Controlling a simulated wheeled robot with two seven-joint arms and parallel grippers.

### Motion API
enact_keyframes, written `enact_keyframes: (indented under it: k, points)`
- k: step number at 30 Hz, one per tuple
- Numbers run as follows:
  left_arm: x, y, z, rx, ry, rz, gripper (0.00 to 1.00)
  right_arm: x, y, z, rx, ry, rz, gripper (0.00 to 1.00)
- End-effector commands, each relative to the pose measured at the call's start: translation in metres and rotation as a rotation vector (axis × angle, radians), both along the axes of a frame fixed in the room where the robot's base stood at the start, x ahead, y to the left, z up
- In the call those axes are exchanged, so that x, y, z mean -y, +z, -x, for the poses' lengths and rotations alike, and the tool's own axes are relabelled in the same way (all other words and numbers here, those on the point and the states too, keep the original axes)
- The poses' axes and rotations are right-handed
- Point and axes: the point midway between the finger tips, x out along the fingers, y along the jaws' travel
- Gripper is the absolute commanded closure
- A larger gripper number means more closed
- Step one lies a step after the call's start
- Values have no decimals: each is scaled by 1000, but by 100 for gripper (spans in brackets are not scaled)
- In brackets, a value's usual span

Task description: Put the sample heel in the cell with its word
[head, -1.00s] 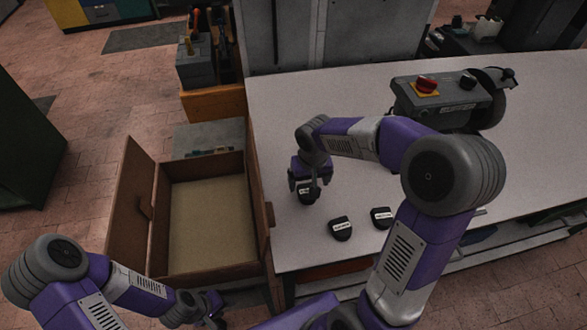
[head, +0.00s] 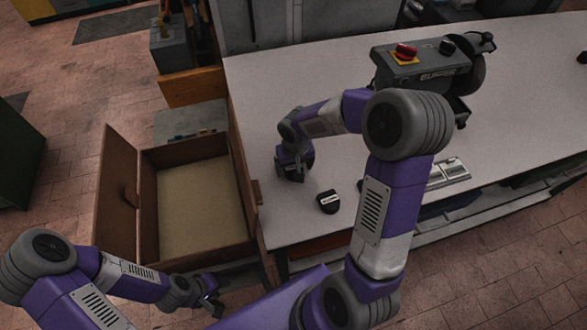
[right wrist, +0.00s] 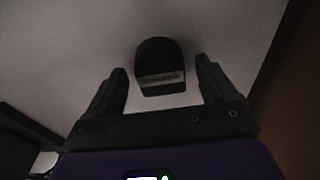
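One black heel with a pale word label (right wrist: 162,78) shows in the right wrist view. It lies on the white table between the two spread fingers of my right gripper (right wrist: 162,75), with a gap on each side. The label is too dark to read. In the head view my right gripper (head: 292,176) points down low over the table and hides this heel. A second black labelled heel (head: 328,202) lies to its right. A third (head: 360,185) is mostly hidden behind my right arm. My left gripper (head: 213,302) hangs empty beside the wooden box; its fingers are unclear.
An open wooden box (head: 248,238) stands left of the table (head: 270,90). A grey machine with a red button (head: 406,52) stands at the table's back. A metal plate with recesses (head: 448,172) lies right of my arm. The table's left back is clear.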

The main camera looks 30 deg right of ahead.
Motion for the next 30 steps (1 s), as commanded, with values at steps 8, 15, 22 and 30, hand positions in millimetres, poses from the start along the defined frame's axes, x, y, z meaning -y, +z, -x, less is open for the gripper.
enact_keyframes:
  k: [8,15,22,30]
  points:
    - [0,0,0,0,0,0,61,0,0,0,0,0,0,58]
    - [0,0,0,0,0,0,61,0,1,0,1,0,0,79]
    - [0,3,0,0,0,0,61,0,18,-1,5,-1,0,79]
    - [0,12,0,0,0,0,61,0,72,-1,6,0,1,79]
